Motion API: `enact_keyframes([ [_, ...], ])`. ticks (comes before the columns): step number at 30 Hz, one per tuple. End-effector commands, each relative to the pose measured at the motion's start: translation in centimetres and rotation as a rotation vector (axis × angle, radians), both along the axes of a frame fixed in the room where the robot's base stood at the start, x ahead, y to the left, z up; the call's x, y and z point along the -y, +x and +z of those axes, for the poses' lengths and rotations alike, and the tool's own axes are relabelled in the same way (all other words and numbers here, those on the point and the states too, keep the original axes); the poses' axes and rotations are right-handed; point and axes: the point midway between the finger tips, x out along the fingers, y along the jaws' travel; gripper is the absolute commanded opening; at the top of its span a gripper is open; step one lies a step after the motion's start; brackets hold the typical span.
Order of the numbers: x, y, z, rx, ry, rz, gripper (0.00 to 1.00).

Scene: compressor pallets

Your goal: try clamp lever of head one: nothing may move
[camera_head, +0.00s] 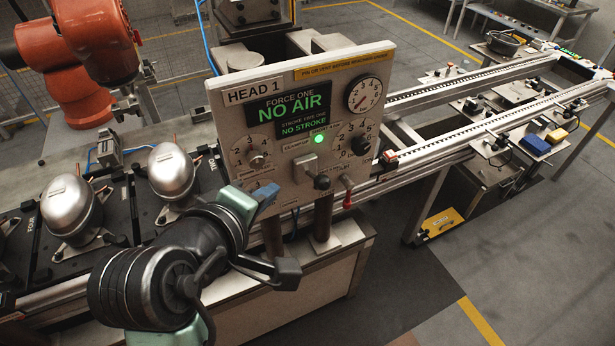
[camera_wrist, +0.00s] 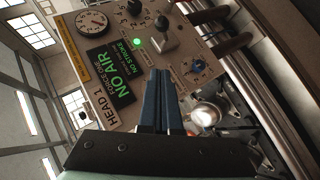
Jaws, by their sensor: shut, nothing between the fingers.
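The HEAD 1 panel (camera_head: 235,135) faces me and reads NO AIR and NO STROKE, with a green light (camera_head: 319,139) lit. Below the light, a grey block with a dark-knobbed lever (camera_head: 321,182) projects from the panel; it looks like the clamp lever, but its label is too small to read surely. The lever also shows in the wrist view (camera_wrist: 161,24). My gripper (camera_head: 267,193) is at the panel's lower left, left of the lever and apart from it. Its blue fingers (camera_wrist: 160,73) are together and empty. Contact with the panel cannot be told.
A dial (camera_head: 258,160) is above my gripper and another knob (camera_head: 361,145) is right of the lever. A red-handled lever (camera_head: 347,196) hangs at the panel's lower right. Silver compressors (camera_head: 172,172) stand on the left. A conveyor rail (camera_head: 450,82) runs to the right.

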Motion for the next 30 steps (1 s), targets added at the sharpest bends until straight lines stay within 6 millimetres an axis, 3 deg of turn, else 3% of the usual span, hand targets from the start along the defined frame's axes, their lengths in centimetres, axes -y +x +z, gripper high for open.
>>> enact_keyframes([
  [8,0.2,0.9,-0.5,-0.002,-0.001,-0.001,0.00],
  [23,2.0,8.1,-5.1,-0.001,0.001,-0.002,0.00],
  [30,4.5,9.2,-6.9,0.000,0.001,-0.003,0.00],
])
